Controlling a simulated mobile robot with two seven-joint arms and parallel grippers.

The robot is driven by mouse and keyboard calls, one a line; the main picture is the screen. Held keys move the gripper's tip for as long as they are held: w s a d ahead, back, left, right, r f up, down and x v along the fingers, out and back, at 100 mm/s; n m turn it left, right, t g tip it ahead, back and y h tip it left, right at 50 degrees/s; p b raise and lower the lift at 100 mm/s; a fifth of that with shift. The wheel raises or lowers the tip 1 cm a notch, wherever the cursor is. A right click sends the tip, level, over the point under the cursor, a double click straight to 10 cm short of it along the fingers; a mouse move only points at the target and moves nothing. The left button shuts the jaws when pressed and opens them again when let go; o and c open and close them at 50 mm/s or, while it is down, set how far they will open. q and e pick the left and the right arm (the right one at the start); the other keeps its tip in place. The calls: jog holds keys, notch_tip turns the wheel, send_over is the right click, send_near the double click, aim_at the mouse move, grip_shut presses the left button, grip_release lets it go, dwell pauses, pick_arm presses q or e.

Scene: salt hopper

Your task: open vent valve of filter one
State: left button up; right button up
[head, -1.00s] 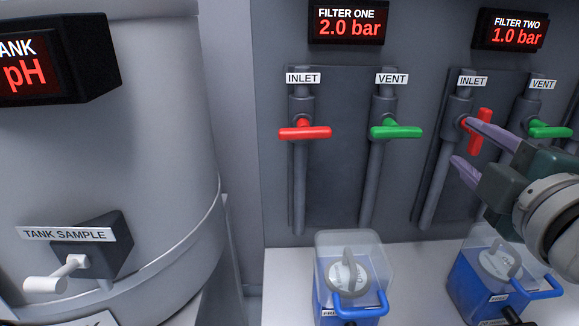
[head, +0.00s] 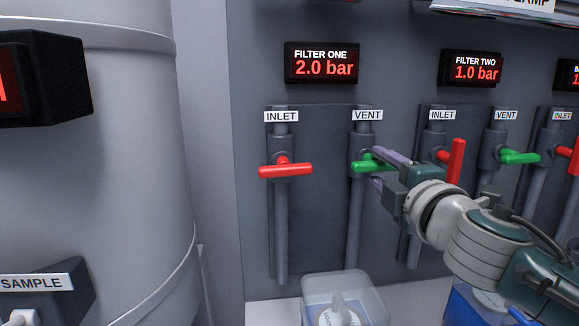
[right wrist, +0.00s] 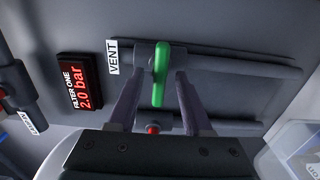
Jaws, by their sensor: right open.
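The green vent handle of filter one (head: 371,163) lies crosswise on its grey vertical pipe, under the VENT label (head: 367,115). The filter one display (head: 321,63) reads 2.0 bar. My right gripper (head: 377,169) is at this handle, its fingers partly hiding the handle's right end in the head view. In the right wrist view the green handle (right wrist: 160,76) shows between the two open fingers (right wrist: 158,88), with a visible gap on each side. My left gripper is not in view.
The red inlet handle of filter one (head: 286,170) lies crosswise to the left. Filter two has an upright red inlet handle (head: 456,160) and a crosswise green vent handle (head: 519,157), and its display (head: 472,68) reads 1.0 bar. A clear-topped container (head: 345,290) stands below.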

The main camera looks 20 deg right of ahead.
jog(key=shift+w, duration=0.2)
grip_shut()
dwell(0.3)
